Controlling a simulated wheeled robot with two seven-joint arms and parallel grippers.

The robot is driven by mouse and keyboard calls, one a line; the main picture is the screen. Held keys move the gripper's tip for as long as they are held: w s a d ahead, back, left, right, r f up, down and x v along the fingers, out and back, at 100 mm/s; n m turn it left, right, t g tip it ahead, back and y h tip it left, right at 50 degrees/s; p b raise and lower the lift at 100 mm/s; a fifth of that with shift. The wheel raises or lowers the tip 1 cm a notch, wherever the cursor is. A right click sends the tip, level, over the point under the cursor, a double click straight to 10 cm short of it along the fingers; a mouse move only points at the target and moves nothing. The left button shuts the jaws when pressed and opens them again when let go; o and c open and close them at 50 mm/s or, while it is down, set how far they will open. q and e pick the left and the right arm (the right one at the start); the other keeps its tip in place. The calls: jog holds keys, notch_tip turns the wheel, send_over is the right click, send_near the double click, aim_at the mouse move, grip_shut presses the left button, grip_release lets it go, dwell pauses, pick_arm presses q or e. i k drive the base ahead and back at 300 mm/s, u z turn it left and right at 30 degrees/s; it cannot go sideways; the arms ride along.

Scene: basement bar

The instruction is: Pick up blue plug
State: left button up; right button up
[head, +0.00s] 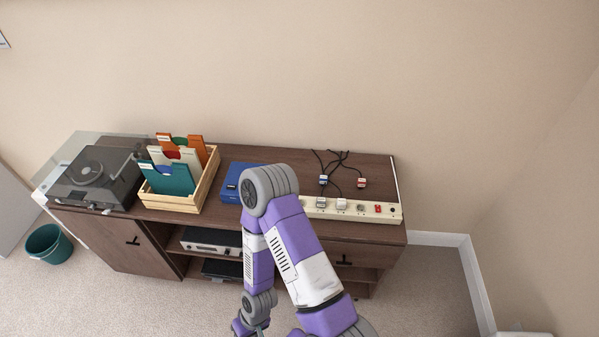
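The blue plug (323,181), small and dark with a blue-and-white face, lies on the cabinet top at the end of a black cord, just behind the power strip (368,208). A similar red-and-white plug (361,183) lies to its right on another black cord. One of my purple arms comes in from the bottom edge, bends at a grey elbow in front of the cabinet and folds back down. Its wrist is low in the picture, well away from the blue plug. Neither gripper can be made out in the head view.
On the wooden cabinet (375,168) stand a turntable (95,178), a wooden crate (208,183) of record sleeves and a blue box (232,182) partly behind my elbow. White plugs (341,203) sit on the strip. A teal bin (48,243) stands at floor left.

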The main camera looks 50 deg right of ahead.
aim_at(323, 178)
jog(key=z, duration=0.45)
jog(key=i, duration=0.65)
jog(key=z, duration=0.7)
